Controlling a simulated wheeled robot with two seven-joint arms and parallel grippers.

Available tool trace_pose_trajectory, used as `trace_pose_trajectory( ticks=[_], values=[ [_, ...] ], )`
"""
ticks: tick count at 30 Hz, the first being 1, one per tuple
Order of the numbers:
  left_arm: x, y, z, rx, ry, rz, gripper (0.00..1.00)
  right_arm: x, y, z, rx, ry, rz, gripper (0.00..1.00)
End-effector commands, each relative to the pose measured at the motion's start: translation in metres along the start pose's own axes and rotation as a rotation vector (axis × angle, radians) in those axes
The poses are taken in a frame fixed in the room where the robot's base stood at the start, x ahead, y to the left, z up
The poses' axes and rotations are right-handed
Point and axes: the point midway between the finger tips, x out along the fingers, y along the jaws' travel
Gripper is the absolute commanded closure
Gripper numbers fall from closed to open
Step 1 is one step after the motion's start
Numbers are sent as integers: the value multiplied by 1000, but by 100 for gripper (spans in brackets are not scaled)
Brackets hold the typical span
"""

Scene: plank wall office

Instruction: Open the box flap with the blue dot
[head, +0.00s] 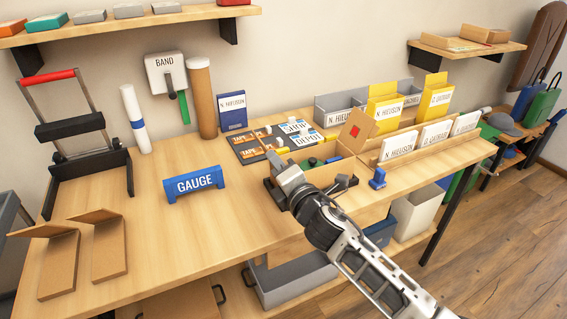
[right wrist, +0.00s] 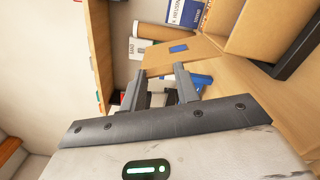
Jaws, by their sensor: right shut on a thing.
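The open cardboard box stands near the front edge of the table; its side shows large in the right wrist view (right wrist: 258,28). One flap, marked with a red square (head: 364,122), stands raised at its right end in the head view. The flap with the blue mark (right wrist: 194,46) shows just beyond my right fingertips in the wrist view; in the head view my gripper hides it. My right gripper (head: 284,171) is at the box's left end, its jaws shut on this flap. My left gripper is not in view.
Two small open cartons (head: 60,262) lie at the front left. A black parts board (head: 277,140) lies behind the box. The middle left tabletop is clear.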

Motion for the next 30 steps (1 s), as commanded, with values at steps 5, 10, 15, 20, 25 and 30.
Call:
trace_pose_trajectory(
  ticks=[5, 10, 15, 20, 25, 30],
  values=[
    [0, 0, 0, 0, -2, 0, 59, 0, 1, -4, -37, 2, 2, 100],
    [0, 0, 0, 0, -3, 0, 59, 0, 0, -5, -47, 2, 2, 100],
    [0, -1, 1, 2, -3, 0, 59, 0, 0, -5, -47, 2, 2, 100],
    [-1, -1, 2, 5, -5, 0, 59, 0, 0, -5, -46, 2, 2, 61],
    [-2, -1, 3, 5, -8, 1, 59, 0, 0, -5, -46, 2, 1, 46],
    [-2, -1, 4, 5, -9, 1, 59, -1, 0, -4, -46, 1, 0, 46]
  ],
)
